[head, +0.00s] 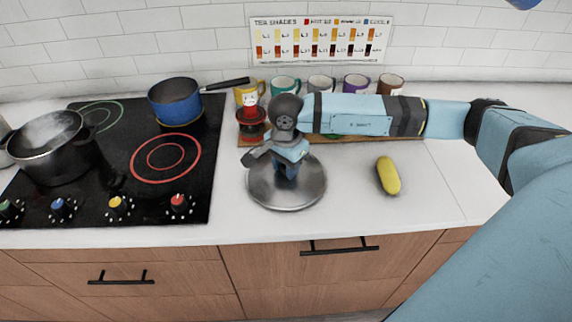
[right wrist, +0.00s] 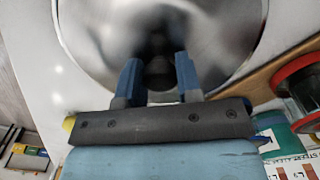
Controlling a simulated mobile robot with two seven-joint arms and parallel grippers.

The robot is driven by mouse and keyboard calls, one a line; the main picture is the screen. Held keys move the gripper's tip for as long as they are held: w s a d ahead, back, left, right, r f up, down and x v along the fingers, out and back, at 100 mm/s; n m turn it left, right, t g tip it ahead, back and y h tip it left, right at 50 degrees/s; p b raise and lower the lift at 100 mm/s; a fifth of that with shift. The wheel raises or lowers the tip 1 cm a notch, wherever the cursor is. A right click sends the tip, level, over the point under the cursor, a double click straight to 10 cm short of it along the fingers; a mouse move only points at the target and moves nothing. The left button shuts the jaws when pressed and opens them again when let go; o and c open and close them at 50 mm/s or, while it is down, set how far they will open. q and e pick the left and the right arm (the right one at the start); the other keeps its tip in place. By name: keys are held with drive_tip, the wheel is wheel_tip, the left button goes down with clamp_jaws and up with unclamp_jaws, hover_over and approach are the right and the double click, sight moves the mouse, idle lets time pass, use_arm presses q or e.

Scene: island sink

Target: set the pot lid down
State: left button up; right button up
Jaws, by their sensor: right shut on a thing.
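The pot lid (head: 302,197) is a round, shiny metal disc over the white counter, just right of the stove. It looks level and on or very close to the counter; I cannot tell whether it touches. My right gripper (head: 288,173) points down at the lid's centre and is shut on its knob, which the fingers mostly hide. In the right wrist view the lid (right wrist: 95,45) fills the top, with the dark knob between the fingertips of the gripper (right wrist: 158,75). My left gripper is not in view.
A steaming black pot (head: 50,150) and a blue saucepan (head: 174,103) stand on the black stove (head: 125,205). A yellow vegetable or fruit (head: 388,175) lies right of the lid. Several mugs (head: 321,84) and a red-topped item (head: 250,112) stand behind. The counter's right front is clear.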

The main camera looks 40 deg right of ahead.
drive_tip(key=shift+f+b, duration=0.2)
drive_tip(key=shift+b, duration=0.1)
drive_tip(key=o, duration=1.1)
drive_tip(key=shift+c, duration=0.2)
drive_tip(key=shift+r, duration=0.1)
drive_tip(key=shift+r+p, duration=0.35)
wheel_tip(320, 180, up, 12)
drive_tip(key=shift+f+b, duration=0.2)
drive_tip(key=shift+b, duration=0.15)
